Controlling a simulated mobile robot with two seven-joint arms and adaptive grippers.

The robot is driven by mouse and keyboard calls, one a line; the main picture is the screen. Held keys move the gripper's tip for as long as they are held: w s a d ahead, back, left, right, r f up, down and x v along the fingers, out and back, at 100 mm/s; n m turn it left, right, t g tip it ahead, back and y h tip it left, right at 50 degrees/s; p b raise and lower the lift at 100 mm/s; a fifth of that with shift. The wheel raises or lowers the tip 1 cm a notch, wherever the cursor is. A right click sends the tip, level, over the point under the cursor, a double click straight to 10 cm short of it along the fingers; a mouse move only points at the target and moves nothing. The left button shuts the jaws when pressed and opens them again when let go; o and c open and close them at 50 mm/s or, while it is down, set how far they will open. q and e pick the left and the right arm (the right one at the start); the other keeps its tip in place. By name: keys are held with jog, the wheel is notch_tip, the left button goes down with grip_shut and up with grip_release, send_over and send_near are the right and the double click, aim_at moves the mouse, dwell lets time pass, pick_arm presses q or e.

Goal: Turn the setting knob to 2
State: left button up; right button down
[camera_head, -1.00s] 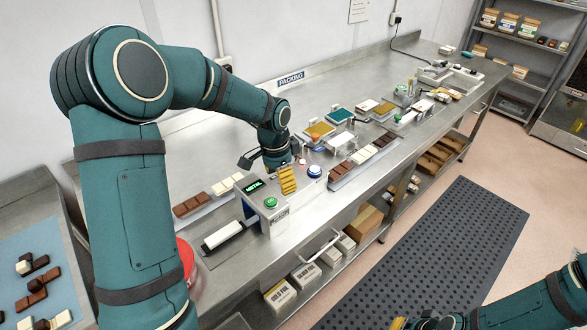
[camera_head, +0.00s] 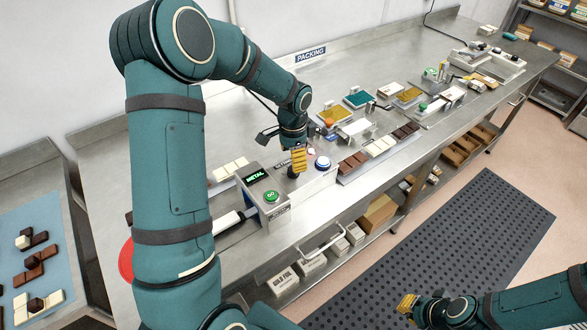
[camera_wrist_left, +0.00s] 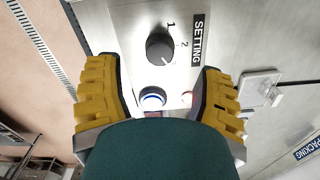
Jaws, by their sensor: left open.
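The setting knob (camera_wrist_left: 160,47) is a dark round knob on the machine's grey panel in the wrist view. The label SETTING and the digits 1 and 2 are printed beside it. A small light mark shows on the knob's lower right edge, not clearly in line with either digit. My left gripper (camera_wrist_left: 157,68) is open, its yellow fingers apart on either side of the knob, with no visible contact.
The machine has a METAL display (camera_head: 257,175), a green button (camera_head: 271,197) and a blue-ringed white button (camera_head: 322,162). It also shows in the wrist view (camera_wrist_left: 153,98). Chocolate bars and trays (camera_head: 375,150) stand to the right.

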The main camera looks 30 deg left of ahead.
pick_arm(q)
jog(key=shift+f, duration=2.65)
grip_shut()
